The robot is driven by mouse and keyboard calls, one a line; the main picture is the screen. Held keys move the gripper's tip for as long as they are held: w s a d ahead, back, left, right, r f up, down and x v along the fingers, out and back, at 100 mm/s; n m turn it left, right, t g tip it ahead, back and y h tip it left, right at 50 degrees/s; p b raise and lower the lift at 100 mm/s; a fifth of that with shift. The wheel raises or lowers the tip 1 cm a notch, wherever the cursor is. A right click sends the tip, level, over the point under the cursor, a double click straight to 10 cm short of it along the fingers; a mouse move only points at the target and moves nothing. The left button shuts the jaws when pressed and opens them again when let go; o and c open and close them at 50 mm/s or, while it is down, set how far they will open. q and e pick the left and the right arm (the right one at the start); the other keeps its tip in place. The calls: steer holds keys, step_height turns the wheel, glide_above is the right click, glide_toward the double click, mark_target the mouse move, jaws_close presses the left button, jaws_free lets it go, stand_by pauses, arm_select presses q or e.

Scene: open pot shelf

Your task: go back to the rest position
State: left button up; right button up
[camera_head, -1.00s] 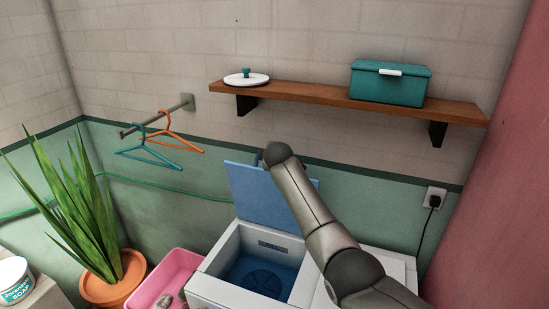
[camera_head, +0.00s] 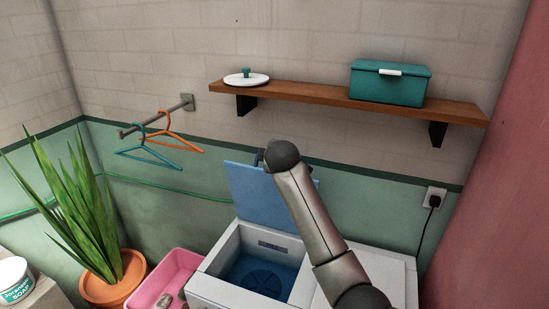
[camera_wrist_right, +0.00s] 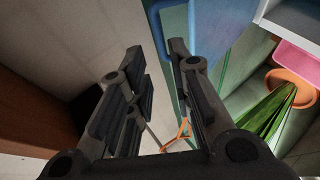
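My right arm (camera_head: 316,222) comes in from the bottom right in the head view and reaches up over the white washer (camera_head: 220,281). Its far end is in front of the washer's raised blue lid (camera_head: 255,198), and the right gripper is mostly hidden behind it. In the right wrist view my right gripper (camera_wrist_right: 160,66) has its two dark fingers apart, with nothing held between them. My left gripper is in no view.
A wooden shelf (camera_head: 303,94) above holds a white lid (camera_head: 246,80) and a teal box (camera_head: 388,86). Hangers (camera_head: 150,155) hang on a wall rail at left. A potted plant (camera_head: 110,285) and pink tub (camera_head: 160,282) stand left of the washer.

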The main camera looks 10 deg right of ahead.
steer(key=s+d+f+m+g+y, duration=0.1)
steer(key=s+f+m+g, duration=0.15)
steer(key=s+f, duration=0.85)
steer(key=s+d+f+m+g, duration=0.2)
steer(key=s+f+m, duration=0.1)
steer(key=s+f, duration=0.85)
steer(key=s+d+f+m+g, duration=0.1)
steer(key=s+f+m+g, duration=0.15)
steer(key=s, duration=1.25)
steer(key=s+f+m+g, duration=0.15)
steer(key=s+m, duration=0.25)
steer(key=s, duration=1)
step_height(320, 180, down, 30)
steer(key=s+g+b, duration=0.1)
steer(key=s+b, duration=0.1)
steer(key=b, duration=0.1)
steer(key=s+d+f+g+b, duration=0.1)
steer(key=s+d+f+b, duration=0.1)
steer(key=s+f, duration=1.4)
step_height(320, 180, down, 3)
steer(key=shift+s+d+r+n+y, duration=0.2)
steer(key=shift+d+n+y, duration=0.1)
steer(key=shift+d, duration=0.2)
